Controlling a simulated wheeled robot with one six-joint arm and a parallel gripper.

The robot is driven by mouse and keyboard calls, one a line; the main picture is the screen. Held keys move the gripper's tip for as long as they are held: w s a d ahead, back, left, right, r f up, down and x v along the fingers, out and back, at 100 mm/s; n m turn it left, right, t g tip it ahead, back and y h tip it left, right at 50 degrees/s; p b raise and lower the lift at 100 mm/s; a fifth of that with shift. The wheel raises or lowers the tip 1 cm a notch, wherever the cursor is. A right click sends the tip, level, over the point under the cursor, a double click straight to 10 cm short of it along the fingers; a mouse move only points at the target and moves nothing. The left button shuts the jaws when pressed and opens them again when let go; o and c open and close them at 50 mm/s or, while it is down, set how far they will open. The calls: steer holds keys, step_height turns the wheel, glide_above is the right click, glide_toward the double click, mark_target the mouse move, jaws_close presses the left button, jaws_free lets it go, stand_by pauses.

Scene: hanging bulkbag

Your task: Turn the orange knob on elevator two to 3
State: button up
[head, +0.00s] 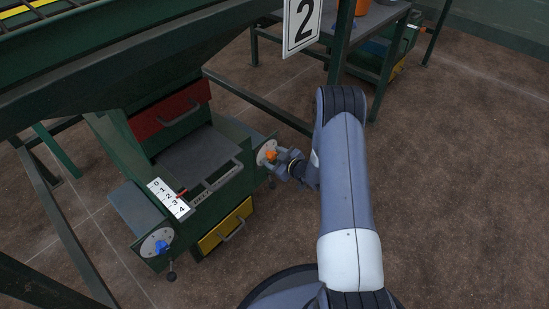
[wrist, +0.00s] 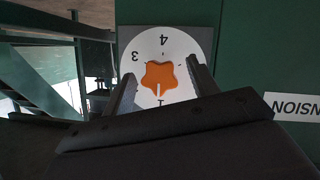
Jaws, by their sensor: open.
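The orange knob (head: 270,155) sits on a round white dial (head: 263,151) on the right side of the green machine under the sign "2" (head: 303,20). In the wrist view the star-shaped orange knob (wrist: 160,75) is in front of the white dial (wrist: 187,42), with 3 and 4 readable and upside down. The knob's white pointer mark points down toward a partly hidden 1. My gripper (head: 281,160) is open, and its fingers (wrist: 162,78) stand on either side of the knob. I cannot tell whether they touch it.
A blue knob (head: 161,246) on another dial is at the machine's near left. A 0-to-4 scale (head: 169,198), a red drawer (head: 170,110) and a yellow drawer (head: 226,226) are on the machine. Green posts stand around it. Floor (head: 460,190) at right is clear.

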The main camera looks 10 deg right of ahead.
steer(key=c, duration=1)
